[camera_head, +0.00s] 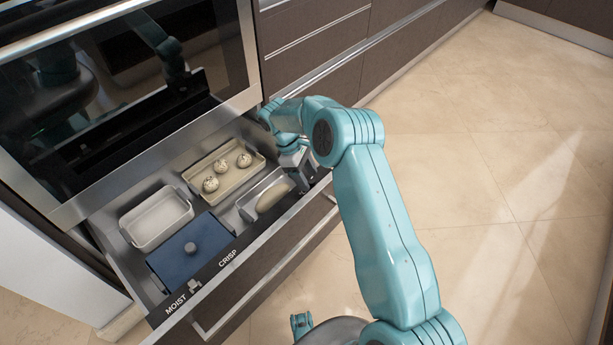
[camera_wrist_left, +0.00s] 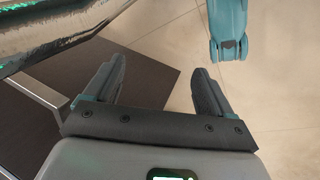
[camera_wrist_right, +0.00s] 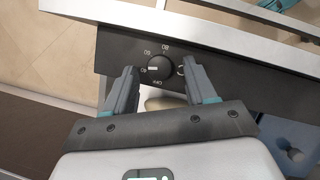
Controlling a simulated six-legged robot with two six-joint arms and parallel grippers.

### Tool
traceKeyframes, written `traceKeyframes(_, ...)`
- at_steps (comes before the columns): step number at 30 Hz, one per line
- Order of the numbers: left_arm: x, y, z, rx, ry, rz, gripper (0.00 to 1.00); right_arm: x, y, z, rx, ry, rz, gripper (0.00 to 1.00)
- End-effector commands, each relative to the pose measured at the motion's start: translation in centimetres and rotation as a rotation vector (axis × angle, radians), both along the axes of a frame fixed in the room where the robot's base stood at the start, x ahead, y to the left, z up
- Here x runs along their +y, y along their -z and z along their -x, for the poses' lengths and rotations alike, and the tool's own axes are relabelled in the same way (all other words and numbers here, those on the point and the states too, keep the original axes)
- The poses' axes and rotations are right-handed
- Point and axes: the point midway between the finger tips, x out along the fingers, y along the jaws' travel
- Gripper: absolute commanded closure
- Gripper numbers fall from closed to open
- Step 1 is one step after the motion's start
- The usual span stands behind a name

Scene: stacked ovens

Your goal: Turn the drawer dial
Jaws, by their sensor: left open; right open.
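The drawer dial (camera_wrist_right: 160,67) is a round black knob on the drawer's dark control strip (camera_wrist_right: 230,75), with OFF and number markings around it. Its white mark points toward the left in the right wrist view, near a number. My right gripper (camera_wrist_right: 159,75) is open, its fingertips on either side of the dial in that view; I cannot tell whether they touch it. In the head view my right gripper (camera_head: 302,178) is over the right end of the open drawer (camera_head: 120,215) and the dial is hidden. My left gripper (camera_wrist_left: 160,70) is open and empty, away from the dial.
The drawer holds a tray with several round buns (camera_head: 225,172), a tray with a long pale loaf (camera_head: 272,195), an empty white dish (camera_head: 157,218) and a blue lidded box (camera_head: 190,247). An oven door (camera_head: 120,90) is above. The tiled floor (camera_head: 490,190) at right is clear.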

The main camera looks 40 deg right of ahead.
Motion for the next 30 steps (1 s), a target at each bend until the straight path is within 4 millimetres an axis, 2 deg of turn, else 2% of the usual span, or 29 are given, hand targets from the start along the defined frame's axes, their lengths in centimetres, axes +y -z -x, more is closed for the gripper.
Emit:
traceKeyframes(7,0.00,0.00,0.00,0.000,0.000,0.000,0.16,-0.04,0.08,0.05,0.000,0.000,0.000,0.44)
traceKeyframes(8,0.00,0.00,0.00,0.000,0.000,0.000,0.16,-0.04,0.08,0.05,0.000,0.000,0.000,0.51)
traceKeyframes(12,0.00,0.00,0.00,0.000,0.000,0.000,0.16,-0.03,0.08,0.03,0.000,0.000,0.000,0.96)
traceKeyframes(13,0.00,0.00,0.00,0.000,0.000,0.000,0.16,-0.03,0.08,0.03,0.000,0.000,0.000,1.00)
traceKeyframes(23,0.01,-0.22,0.00,0.000,0.000,0.000,0.16,-0.07,0.06,0.00,0.001,0.038,-0.001,1.00)
traceKeyframes(30,0.00,-0.83,-0.01,0.000,0.000,0.000,0.16,-0.26,0.00,-0.06,0.000,0.180,-0.001,1.00)
